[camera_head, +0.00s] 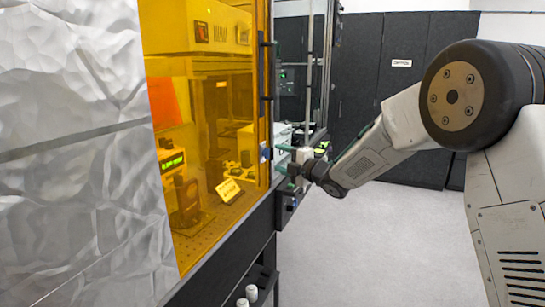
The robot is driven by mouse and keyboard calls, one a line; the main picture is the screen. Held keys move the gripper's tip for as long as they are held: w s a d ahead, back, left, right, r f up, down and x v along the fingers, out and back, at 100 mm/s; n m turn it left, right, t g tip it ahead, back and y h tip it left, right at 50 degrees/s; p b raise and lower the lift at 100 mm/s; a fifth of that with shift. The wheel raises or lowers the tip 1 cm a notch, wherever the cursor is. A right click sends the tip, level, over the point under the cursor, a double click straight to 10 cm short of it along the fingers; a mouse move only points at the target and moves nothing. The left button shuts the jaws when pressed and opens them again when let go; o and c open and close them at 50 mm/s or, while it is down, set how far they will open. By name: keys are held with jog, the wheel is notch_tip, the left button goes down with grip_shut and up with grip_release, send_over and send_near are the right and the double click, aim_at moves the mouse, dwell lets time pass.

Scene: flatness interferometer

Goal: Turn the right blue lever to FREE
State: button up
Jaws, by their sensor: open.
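My gripper (283,159) reaches in from the right, at the right end of the amber-windowed enclosure. Its greenish fingers are apart and point left toward the bench edge. A small blue part (265,152) shows on the frame just left of the fingertips; I cannot tell if it is the right blue lever, or whether the fingers touch it. No FREE marking can be read. The area behind the gripper is partly hidden by the gripper and my wrist.
The amber window (220,110) has a dark vertical handle (266,70). Crumpled silver foil (75,150) covers the left. A dark control box (287,208) hangs below the bench edge. White bottles (251,293) stand on a low shelf. Grey floor (370,250) is clear at right.

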aim_at(266, 153)
jog(key=x, duration=0.4)
jog(key=shift+w+a, duration=0.25)
jog(key=shift+w, duration=0.05)
jog(key=shift+c, duration=0.4)
jog(key=c, duration=0.9)
